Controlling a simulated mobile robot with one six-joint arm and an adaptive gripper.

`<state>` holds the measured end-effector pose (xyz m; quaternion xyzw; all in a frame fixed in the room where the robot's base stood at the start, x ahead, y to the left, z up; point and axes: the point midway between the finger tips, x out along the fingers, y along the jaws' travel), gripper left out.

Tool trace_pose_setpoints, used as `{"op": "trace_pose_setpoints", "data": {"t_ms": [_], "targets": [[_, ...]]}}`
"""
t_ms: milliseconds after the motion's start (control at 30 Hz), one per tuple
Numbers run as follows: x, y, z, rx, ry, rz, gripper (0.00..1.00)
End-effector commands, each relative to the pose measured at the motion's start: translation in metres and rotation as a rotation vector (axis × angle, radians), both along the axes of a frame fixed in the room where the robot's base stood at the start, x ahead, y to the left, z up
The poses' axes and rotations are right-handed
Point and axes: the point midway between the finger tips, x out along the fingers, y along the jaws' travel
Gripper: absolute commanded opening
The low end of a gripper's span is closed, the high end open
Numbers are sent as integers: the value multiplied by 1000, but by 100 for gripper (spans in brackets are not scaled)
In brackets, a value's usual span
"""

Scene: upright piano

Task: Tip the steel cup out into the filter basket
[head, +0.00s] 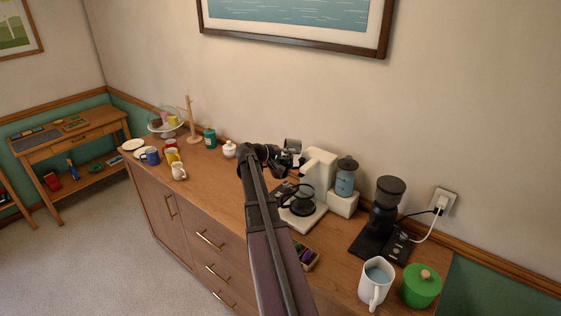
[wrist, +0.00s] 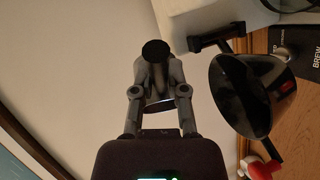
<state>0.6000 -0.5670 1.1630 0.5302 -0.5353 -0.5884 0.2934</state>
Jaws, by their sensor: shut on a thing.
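The steel cup (head: 292,145) is at the end of my arm, in front of the white coffee maker (head: 318,165). My gripper (head: 280,157) is shut on it. In the wrist view the cup (wrist: 156,76) sits between the two fingers, with a dark round end towards the top. A wide dark open vessel with a black handle, which looks like the filter basket (wrist: 243,97), is to the right of the cup and apart from it. What is inside either cannot be seen. My arm hides part of the coffee maker's left side in the head view.
A glass carafe (head: 301,200) stands on the coffee maker's base. A black grinder (head: 384,210), a white jug (head: 376,286) and a green pot (head: 421,286) stand to the right. Several mugs (head: 172,157), a white lidded pot (head: 229,149) and a teal jar (head: 210,139) are to the left.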

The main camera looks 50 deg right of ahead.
Motion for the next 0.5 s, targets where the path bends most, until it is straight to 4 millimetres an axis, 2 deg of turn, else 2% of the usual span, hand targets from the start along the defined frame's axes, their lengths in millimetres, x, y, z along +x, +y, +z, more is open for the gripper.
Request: {"op": "trace_pose_setpoints", "data": {"t_ms": [500], "targets": [[2,2,0,-50,42,1,0]]}}
